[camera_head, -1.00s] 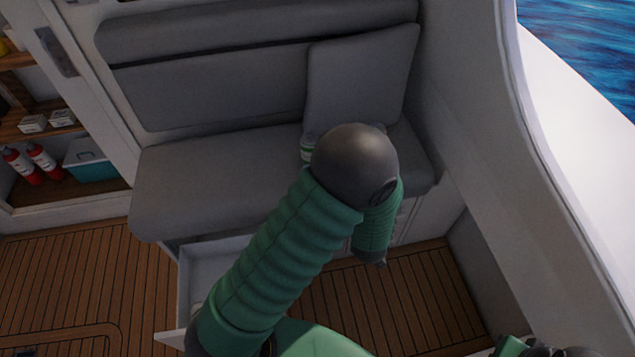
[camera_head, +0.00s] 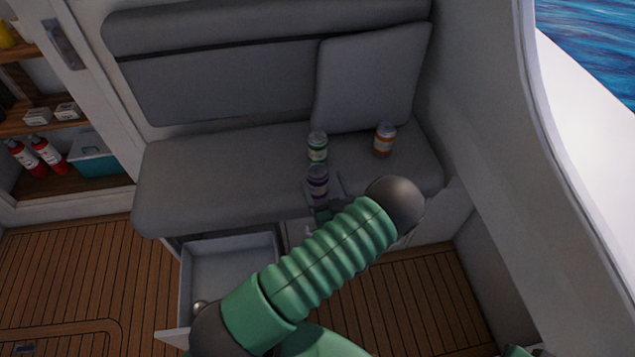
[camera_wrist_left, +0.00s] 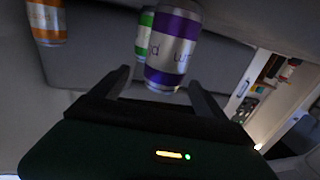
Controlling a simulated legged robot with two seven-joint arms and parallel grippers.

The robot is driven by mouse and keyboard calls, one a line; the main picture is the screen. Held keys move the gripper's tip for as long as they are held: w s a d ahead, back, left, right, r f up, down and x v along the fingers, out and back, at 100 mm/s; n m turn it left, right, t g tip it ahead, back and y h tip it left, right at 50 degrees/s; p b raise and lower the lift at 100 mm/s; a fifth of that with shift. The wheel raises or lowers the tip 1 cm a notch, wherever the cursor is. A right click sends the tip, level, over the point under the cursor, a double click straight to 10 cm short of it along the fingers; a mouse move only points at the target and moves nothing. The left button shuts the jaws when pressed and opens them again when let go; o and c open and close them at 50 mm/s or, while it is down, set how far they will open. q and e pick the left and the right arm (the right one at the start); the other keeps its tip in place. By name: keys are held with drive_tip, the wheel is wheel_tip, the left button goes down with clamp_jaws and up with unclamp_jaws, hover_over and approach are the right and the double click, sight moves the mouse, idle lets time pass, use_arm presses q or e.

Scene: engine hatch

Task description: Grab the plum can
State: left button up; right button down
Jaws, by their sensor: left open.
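The plum can (camera_head: 317,182), silver with a purple band, stands near the front edge of the grey seat. It also shows in the left wrist view (camera_wrist_left: 173,48), just beyond and between my fingers. My left gripper (camera_head: 325,197) is open at the seat's front edge, with its fingers toward the can. In the left wrist view the open left gripper (camera_wrist_left: 160,85) has a finger on either side of the can's lower part. I cannot tell whether either finger touches it. My right gripper is not in view.
A green-banded can (camera_head: 317,148) stands close behind the plum can. An orange can (camera_head: 384,139) stands to the right, by the loose cushion (camera_head: 370,80). An open drawer (camera_head: 230,262) juts out below the seat (camera_head: 200,175). Shelves with fire extinguishers (camera_head: 47,152) are at left.

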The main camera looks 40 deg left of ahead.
sight(315, 166)
use_arm(q)
drive_tip(key=x, duration=0.7)
drive_tip(key=shift+s+f, duration=0.1)
drive_tip(key=shift+s, duration=0.1)
clamp_jaws()
